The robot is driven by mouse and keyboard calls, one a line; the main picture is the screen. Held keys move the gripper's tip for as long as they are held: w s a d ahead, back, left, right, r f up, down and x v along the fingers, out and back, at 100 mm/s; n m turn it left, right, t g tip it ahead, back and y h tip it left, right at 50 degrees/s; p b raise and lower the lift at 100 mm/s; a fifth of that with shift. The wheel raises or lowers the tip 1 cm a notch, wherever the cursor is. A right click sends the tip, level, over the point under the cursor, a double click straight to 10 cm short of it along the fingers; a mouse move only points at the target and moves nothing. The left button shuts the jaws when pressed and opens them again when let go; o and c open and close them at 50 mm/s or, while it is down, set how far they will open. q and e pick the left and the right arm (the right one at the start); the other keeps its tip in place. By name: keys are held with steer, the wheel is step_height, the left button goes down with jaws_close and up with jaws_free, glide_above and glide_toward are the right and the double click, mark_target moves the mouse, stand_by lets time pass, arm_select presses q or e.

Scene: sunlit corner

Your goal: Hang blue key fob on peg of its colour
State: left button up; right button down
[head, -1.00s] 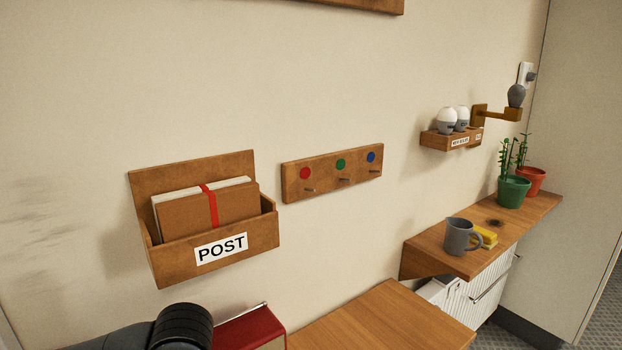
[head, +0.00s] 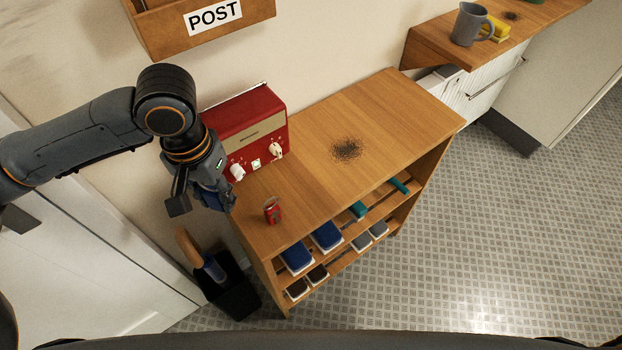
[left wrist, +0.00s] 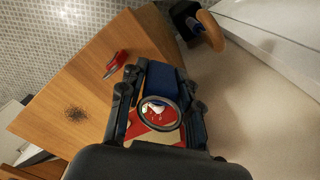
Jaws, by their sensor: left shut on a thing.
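My left gripper (head: 212,195) is in front of the red radio, above the left end of the wooden cabinet. In the left wrist view the gripper (left wrist: 159,95) is shut on the blue key fob (left wrist: 163,76). The fob's metal ring (left wrist: 140,113) sticks out between the fingers. In the head view the fob is mostly hidden by the gripper; only a dark blue patch (head: 213,201) shows. The coloured pegs are out of view now. My right gripper is not in view.
The red radio (head: 262,112) stands on the cabinet (head: 380,110) against the wall. A small red object (head: 273,211) lies near the front left edge. The POST holder (head: 164,38) hangs above. A dark bin (head: 236,290) stands left of the cabinet.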

arm_select(q)
steer(key=s+d+m, duration=0.2)
steer(key=d+m, duration=0.8)
steer(key=m, duration=0.2)
steer(key=s+d+m, duration=0.1)
steer(key=d+m, duration=0.9)
steer(key=m, duration=0.2)
steer(key=shift+s+d+r+m, duration=0.35)
steer(key=shift+s+d+m, duration=0.05)
steer(key=p, duration=0.2)
glide_above(312, 196)
steer(key=s, duration=0.1)
step_height(312, 196, down, 8)
steer(key=shift+s+d+f, duration=0.1)
steer(key=shift+s+d, duration=0.05)
steer(key=shift+w+f, duration=0.4)
steer(key=shift+f, duration=0.15)
steer(key=f+p, duration=0.2)
steer(key=shift+w+a+f, duration=0.2)
steer(key=shift+w+f, duration=0.1)
steer(key=shift+f, duration=0.4)
